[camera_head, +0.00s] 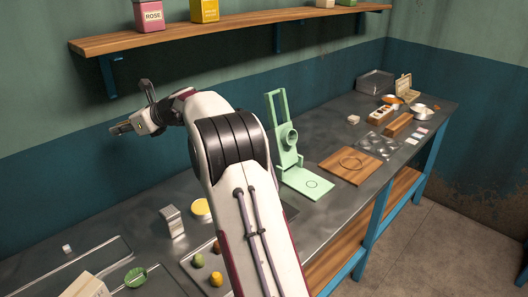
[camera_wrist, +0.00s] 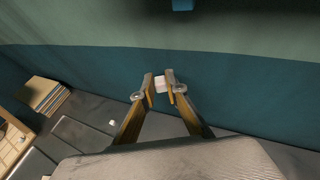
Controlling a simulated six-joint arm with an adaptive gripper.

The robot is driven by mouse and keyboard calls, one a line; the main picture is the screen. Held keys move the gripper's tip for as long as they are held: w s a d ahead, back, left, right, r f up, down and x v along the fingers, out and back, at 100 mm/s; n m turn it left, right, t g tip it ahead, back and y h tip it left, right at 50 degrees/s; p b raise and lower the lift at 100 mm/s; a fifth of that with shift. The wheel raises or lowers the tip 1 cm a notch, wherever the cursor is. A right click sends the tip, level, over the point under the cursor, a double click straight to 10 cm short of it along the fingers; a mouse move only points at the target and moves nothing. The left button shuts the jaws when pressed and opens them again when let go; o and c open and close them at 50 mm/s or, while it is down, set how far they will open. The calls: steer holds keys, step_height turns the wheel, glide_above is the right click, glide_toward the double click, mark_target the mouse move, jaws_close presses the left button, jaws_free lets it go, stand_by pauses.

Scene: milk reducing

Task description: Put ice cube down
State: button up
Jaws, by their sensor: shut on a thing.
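My gripper (camera_wrist: 160,83) is shut on a small white ice cube (camera_wrist: 160,81), which sits between its two fingertips in the wrist view. In the head view my gripper (camera_head: 118,127) is at the left, raised well above the counter in front of the wall. The held cube cannot be made out there. A second small white cube (camera_wrist: 112,123) lies on the grey counter in the wrist view. It also seems to show at the lower left of the head view (camera_head: 67,248).
The metal counter (camera_head: 110,218) runs along the wall below a wooden shelf (camera_head: 235,23). Bare counter lies around the second cube.

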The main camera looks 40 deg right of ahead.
steer(key=d, duration=0.5)
glide_above(156, 202)
step_height(156, 202, down, 17)
steer(key=shift+d+f+m+h, duration=0.1)
steer(key=shift+f+m+h, duration=0.25)
steer(key=shift+f, duration=0.2)
steer(key=shift+f, duration=0.1)
steer(key=shift+f, duration=3)
steer(key=shift+f, duration=0.15)
steer(key=shift+f, duration=1.75)
steer(key=shift+f, duration=0.1)
